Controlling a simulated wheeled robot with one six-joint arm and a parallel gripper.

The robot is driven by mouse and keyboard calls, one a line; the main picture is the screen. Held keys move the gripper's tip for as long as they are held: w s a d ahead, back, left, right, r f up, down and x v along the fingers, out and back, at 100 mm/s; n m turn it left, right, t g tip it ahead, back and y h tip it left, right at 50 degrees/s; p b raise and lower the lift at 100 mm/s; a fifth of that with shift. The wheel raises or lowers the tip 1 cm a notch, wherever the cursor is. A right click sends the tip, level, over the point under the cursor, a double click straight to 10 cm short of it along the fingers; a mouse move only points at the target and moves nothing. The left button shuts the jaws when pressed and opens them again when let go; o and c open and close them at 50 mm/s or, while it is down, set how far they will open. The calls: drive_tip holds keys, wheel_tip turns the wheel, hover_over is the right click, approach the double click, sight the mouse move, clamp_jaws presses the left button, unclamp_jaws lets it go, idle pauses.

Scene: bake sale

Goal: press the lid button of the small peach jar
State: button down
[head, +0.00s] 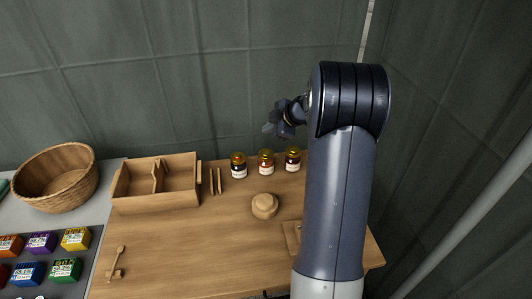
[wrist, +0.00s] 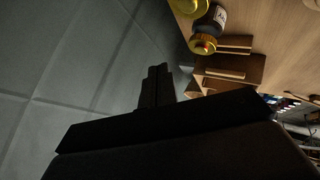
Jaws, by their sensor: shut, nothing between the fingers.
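Three small jars with gold-yellow lids stand in a row near the back edge of the wooden table: a left jar (head: 238,170), a middle jar (head: 265,167) and a right jar (head: 292,165). Their labels are too small to read, so I cannot tell which is peach. My gripper (head: 269,128) is shut and empty, held above and behind the row near the wall. In the wrist view its fingertips (wrist: 157,72) point past the table toward the wall, and a dark jar with a yellow lid (wrist: 203,43) is to their right. Another yellow lid (wrist: 187,5) is cut off at the top.
A wooden divided box (head: 180,199) stands left of the jars, with thin upright wooden slats (head: 215,181) between. A round wooden object (head: 264,206) sits in front of the jars. A basket (head: 56,180) and several coloured boxes (head: 75,239) are left. The front middle table is clear.

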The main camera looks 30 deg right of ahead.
drive_tip(key=b, duration=0.1)
hover_over(269, 154)
wheel_tip(269, 154, down, 5)
drive_tip(key=shift+f, duration=0.2)
drive_tip(key=shift+f+b, duration=0.75)
drive_tip(key=shift+b, duration=0.65)
drive_tip(key=shift+f+b, duration=0.75)
drive_tip(key=shift+b, duration=1.25)
idle(1.1)
idle(0.3)
drive_tip(key=shift+r, duration=0.75)
drive_tip(key=shift+r, duration=0.1)
drive_tip(key=shift+r+p, duration=0.45)
drive_tip(key=shift+r, duration=2)
drive_tip(key=shift+f, duration=0.1)
